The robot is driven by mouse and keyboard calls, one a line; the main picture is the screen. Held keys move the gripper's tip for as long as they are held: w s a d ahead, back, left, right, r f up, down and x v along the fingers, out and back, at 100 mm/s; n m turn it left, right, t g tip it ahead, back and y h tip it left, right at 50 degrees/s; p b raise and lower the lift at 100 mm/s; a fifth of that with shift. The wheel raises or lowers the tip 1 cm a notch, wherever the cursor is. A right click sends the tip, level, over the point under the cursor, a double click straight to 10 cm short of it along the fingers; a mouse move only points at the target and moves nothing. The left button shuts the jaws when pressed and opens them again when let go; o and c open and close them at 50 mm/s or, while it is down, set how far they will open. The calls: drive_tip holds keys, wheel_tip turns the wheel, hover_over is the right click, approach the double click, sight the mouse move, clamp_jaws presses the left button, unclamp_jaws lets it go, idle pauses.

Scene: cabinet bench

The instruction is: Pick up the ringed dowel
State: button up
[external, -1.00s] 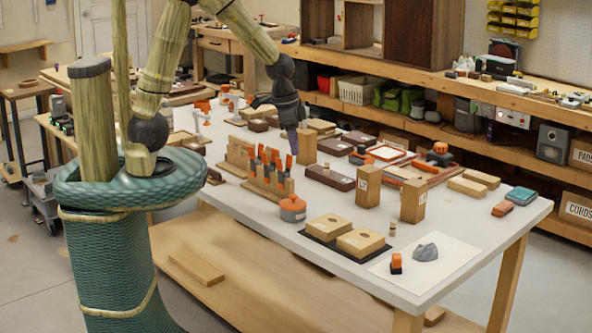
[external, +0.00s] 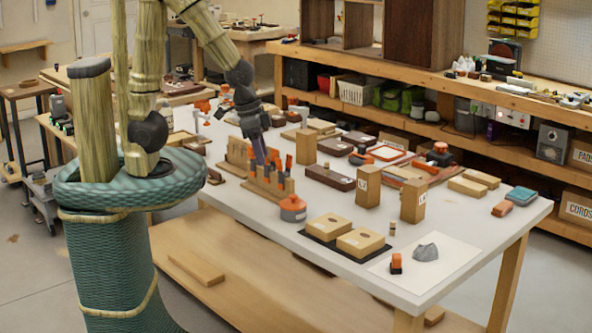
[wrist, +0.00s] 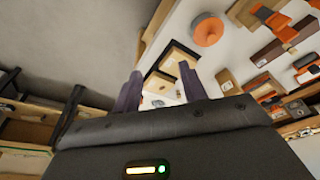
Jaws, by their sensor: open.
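A small wooden dowel (external: 391,229) stands upright on the white table in the external view, just behind the corner of a white sheet. It is too small for me to make out its ring clearly. I cannot pick it out surely in the wrist view. My gripper (external: 260,158) is over the wooden tool rack, well to the left of the dowel and apart from it. Its two dark purple fingers (wrist: 158,88) are spread in the wrist view with nothing held between them.
The tool rack (external: 259,190) with orange-handled tools lies below my gripper. An orange-lidded grey pot (external: 292,209), holed wooden blocks (external: 361,241) and tall labelled wooden blocks (external: 413,201) stand around the dowel. A white sheet (external: 447,262) carries a grey lump (external: 425,252) and an orange-and-black piece (external: 396,263).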

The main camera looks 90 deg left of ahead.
sight(392, 221)
drive_tip(key=w+a+f+t+b, duration=0.1)
drive_tip(key=w+f+b, duration=0.1)
drive_tip(key=w, duration=1.2)
drive_tip(key=w+f+n+b, duration=0.1)
drive_tip(key=w+f+b, duration=0.1)
drive_tip(key=w, duration=1.3)
drive_tip(key=shift+a+f+t, duration=0.35)
drive_tip(key=shift+f+t, duration=0.05)
drive_tip(key=shift+f, duration=0.35)
drive_tip(key=shift+f, duration=0.1)
drive_tip(key=x, duration=1.2)
drive_tip(key=shift+a+f+p, duration=0.1)
drive_tip(key=shift+a+p, duration=0.1)
drive_tip(key=shift+p, duration=0.1)
drive_tip(key=shift+f, duration=0.1)
drive_tip(key=shift+p+x, duration=0.5)
drive_tip(key=shift+x, duration=1.95)
clamp_jaws()
